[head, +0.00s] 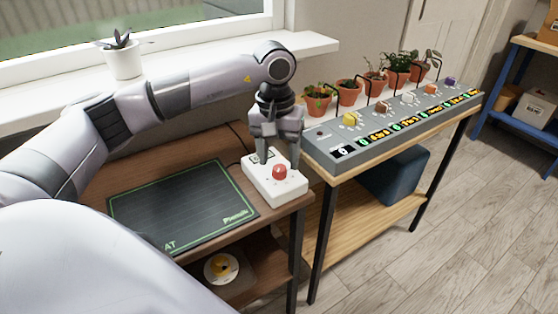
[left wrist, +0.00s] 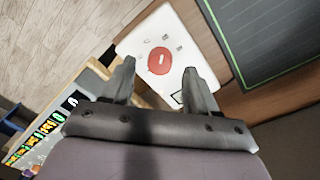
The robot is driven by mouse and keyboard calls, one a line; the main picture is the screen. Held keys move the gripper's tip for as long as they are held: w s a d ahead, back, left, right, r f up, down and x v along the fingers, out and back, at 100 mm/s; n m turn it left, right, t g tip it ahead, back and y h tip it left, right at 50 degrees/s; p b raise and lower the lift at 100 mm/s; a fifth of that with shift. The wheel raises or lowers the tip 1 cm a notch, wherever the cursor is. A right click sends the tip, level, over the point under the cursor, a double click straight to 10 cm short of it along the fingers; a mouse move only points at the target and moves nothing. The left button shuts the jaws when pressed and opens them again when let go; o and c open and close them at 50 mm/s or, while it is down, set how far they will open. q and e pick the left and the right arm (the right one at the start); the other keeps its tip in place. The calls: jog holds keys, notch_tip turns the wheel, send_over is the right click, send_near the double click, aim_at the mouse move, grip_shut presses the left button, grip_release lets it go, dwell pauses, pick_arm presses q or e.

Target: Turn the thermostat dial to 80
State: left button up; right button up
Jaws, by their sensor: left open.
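The thermostat, a white box (head: 262,189), lies on the brown wooden table with a round red dial (head: 279,172) on top. In the left wrist view the dial (left wrist: 159,61) shows a short white mark, and small marks around it are too small to read. A small dark display (left wrist: 178,97) is partly hidden by a finger. My left gripper (head: 282,160) points down over the thermostat, close to the dial. Its fingers (left wrist: 161,78) are apart with nothing between them, and the dial lies ahead of the gap. My right gripper is not in view.
A dark green-edged mat (head: 180,205) lies left of the thermostat. To the right, a grey panel (head: 400,125) carries several coloured knobs and displays, with potted plants (head: 348,92) behind. A white pot (head: 123,60) stands on the windowsill. The floor is clear.

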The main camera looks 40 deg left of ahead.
aim_at(278, 168)
pick_arm(q)
notch_tip(278, 168, up, 5)
jog(key=shift+f, duration=0.1)
jog(key=shift+s, duration=0.1)
dwell(0.6)
